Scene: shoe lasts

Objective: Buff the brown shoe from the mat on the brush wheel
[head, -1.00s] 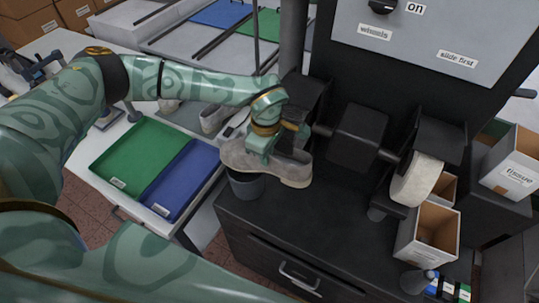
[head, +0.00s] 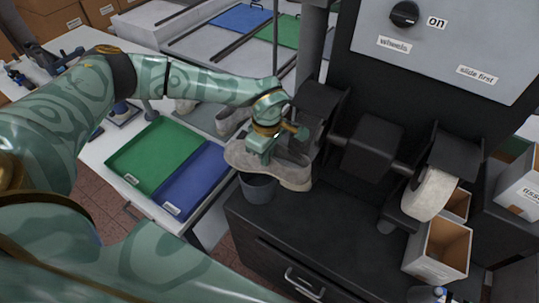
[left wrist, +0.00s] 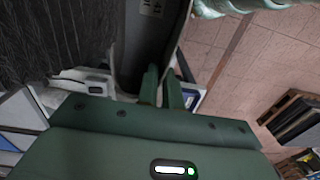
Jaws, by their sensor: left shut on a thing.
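My left gripper (head: 265,146) is shut on a grey-brown shoe (head: 292,175). It holds the shoe at the left end of the black machine, above a dark grey cup (head: 257,189). A black hood (head: 319,98) covers that end of the axle. The brush wheel under it is largely hidden, and I cannot tell whether the shoe touches it. The left wrist view shows the two fingers (left wrist: 162,88) and a dark streaked surface (left wrist: 45,35) at the upper left. Another greyish shoe (head: 229,121) lies behind my wrist. My right gripper is not in view.
A pale wheel (head: 430,193) sits at the machine's right end. An open box (head: 438,252) stands below it. Green (head: 150,150) and blue (head: 190,178) trays lie on the left table. The panel knob (head: 404,13) is beside an "on" label. The black cabinet top (head: 335,215) is partly clear.

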